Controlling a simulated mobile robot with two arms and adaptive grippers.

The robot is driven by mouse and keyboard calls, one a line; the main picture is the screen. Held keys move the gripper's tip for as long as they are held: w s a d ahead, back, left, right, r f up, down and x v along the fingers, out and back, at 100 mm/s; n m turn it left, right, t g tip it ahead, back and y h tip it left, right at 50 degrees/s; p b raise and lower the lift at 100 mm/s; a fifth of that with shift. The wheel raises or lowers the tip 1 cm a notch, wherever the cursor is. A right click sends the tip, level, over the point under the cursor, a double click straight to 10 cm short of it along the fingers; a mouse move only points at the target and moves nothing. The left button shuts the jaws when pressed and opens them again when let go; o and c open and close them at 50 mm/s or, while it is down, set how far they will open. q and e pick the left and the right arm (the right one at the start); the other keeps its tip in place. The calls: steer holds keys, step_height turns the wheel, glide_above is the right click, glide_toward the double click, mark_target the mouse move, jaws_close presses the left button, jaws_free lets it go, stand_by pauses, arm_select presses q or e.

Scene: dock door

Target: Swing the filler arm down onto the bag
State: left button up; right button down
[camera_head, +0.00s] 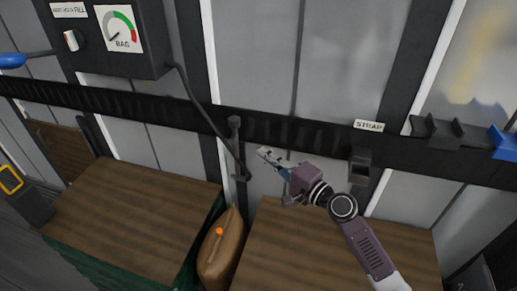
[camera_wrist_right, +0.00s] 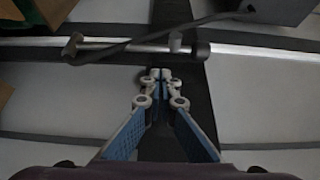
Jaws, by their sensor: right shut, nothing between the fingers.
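The brown bag (camera_head: 222,252) stands in the gap between two wooden-topped loads, with an orange spot (camera_head: 219,231) on its upper front. Above it, a dark filler arm (camera_head: 236,150) hangs at the wall rail, with a black hose joining its lower end. In the right wrist view, a pale bar (camera_wrist_right: 130,45), seemingly this arm, crosses beyond the fingertips with the hose across it. My right gripper (camera_head: 267,156) is shut and empty, just right of the filler arm and apart from it in the picture. Its fingertips (camera_wrist_right: 160,76) meet in the wrist view.
A dark box with a BAG gauge (camera_head: 120,30) and a knob (camera_head: 72,40) is upper left; its hose (camera_head: 200,110) runs down to the arm. A STRAP label (camera_head: 368,125) and dark holder (camera_head: 360,165) sit right on the rail. Wooden tops (camera_head: 130,205) flank the bag.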

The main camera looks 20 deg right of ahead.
mark_target(245, 142)
arm_select(q)
steer(key=shift+w+d+r+p, duration=0.2)
steer(key=shift+w+r+p, duration=0.25)
steer(key=shift+r+p, duration=0.25)
arm_select(e)
steer(key=shift+x, duration=4.35)
arm_select(q)
steer(key=shift+f, duration=0.1)
arm_select(e)
steer(key=shift+s+a, duration=0.1)
